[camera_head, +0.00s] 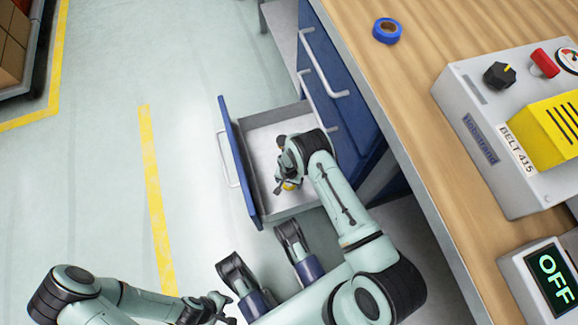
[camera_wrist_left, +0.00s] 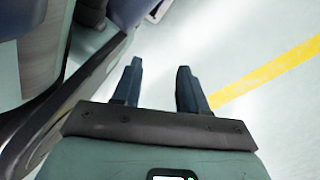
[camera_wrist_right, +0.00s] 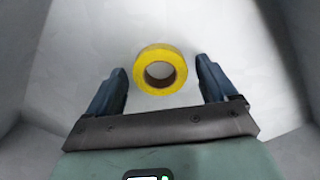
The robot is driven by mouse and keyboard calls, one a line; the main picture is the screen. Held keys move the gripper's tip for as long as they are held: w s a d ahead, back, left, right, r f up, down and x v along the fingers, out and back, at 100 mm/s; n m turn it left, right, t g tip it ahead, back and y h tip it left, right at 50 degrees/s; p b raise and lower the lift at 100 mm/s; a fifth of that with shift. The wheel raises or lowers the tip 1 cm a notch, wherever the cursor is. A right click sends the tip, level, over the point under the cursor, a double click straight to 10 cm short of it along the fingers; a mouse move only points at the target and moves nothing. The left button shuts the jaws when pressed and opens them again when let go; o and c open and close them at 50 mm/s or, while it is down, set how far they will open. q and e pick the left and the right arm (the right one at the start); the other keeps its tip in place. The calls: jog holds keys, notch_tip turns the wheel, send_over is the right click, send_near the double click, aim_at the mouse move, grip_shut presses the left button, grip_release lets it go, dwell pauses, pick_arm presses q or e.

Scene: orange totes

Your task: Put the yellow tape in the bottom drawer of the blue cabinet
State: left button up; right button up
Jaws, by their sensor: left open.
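The blue cabinet (camera_head: 350,108) stands under the wooden worktop. Its bottom drawer (camera_head: 240,160) is pulled out, with a white interior. The yellow tape (camera_wrist_right: 160,49) is inside the drawer, its round hole facing the right wrist camera. In the head view only a bit of yellow (camera_head: 290,186) shows beside my right gripper (camera_head: 281,187), which reaches down into the drawer. In the right wrist view my right gripper's fingers (camera_wrist_right: 161,66) are spread apart with gaps on both sides of the tape. My left gripper (camera_head: 218,306) is open and empty (camera_wrist_left: 159,68), outside the drawer above the floor.
A blue tape roll (camera_head: 387,31) lies on the wooden worktop (camera_head: 425,80). A grey control box (camera_head: 475,110) and an OFF display (camera_head: 552,280) also stand there. Left of the drawer, the floor with a yellow line (camera_head: 155,200) is clear.

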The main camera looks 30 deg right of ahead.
aim_at(289, 185)
jog(key=shift+r, duration=0.2)
pick_arm(q)
jog(key=w+d+r+t+p, duration=0.1)
jog(key=w+r+t+p, duration=0.1)
jog(key=w+r+p, duration=0.2)
jog(key=w, duration=0.3)
jog(key=shift+w+r+m+t, duration=0.3)
jog(key=shift+w+r+t, duration=0.05)
jog(key=shift+t, duration=0.05)
pick_arm(e)
notch_tip(289, 185, up, 12)
